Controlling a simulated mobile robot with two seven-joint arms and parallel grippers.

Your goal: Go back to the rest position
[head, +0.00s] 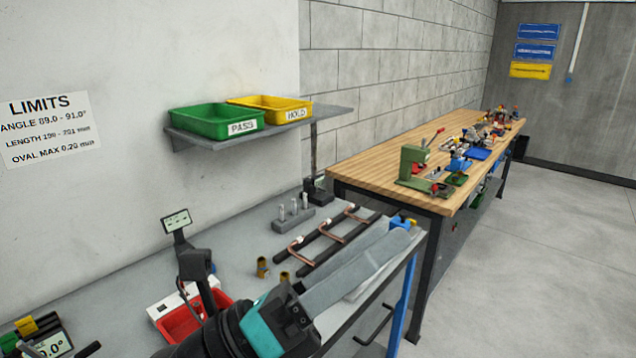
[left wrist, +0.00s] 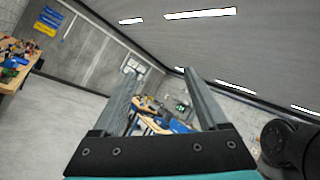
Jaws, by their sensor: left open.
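My left gripper (head: 404,240) reaches in from the bottom of the head view, its long grey fingers pointing up and right over the right end of the grey bench. In the left wrist view its two fingers (left wrist: 162,76) stand wide apart with nothing between them. That view is tilted and looks across the room to the ceiling lights. Bent copper tubes (head: 298,254) lie on a dark rack (head: 322,242) just behind the fingers, apart from them as far as I can tell. My right gripper is in neither view.
The grey bench (head: 240,240) holds a red bin (head: 180,323), a small display (head: 177,222), brass pieces (head: 262,267) and a block with pins (head: 294,216). A wall shelf carries green PASS (head: 205,122) and yellow HOLD (head: 270,108) trays. A wooden workbench (head: 375,160) stands beyond; floor at right is clear.

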